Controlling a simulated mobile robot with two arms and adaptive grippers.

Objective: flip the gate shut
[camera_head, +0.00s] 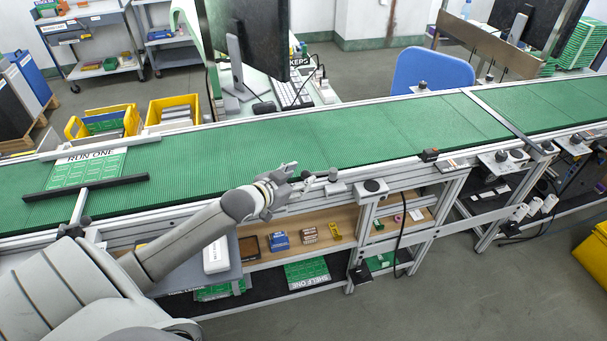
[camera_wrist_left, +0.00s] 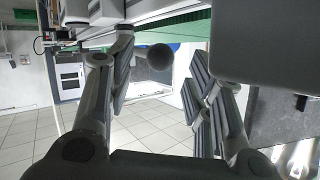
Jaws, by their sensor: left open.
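My left gripper (camera_head: 290,180) is open at the near edge of the green conveyor belt (camera_head: 350,139). A small lever with a rounded grey knob (camera_head: 332,174) stands on the near rail just right of its fingertips. In the left wrist view a round grey knob (camera_wrist_left: 160,57) shows between the open fingers, near their tips; I see no clear contact. Another dark bar (camera_head: 85,187) lies over the belt at the left. I cannot tell which part is the gate. My right gripper is out of view.
A green-and-white RUN ONE board (camera_head: 88,168) lies on the belt at the left. Small boxes, including a blue one (camera_head: 279,241), sit on the shelf below. Yellow bins (camera_head: 174,110) and a monitor (camera_head: 250,45) stand behind. The middle belt is clear.

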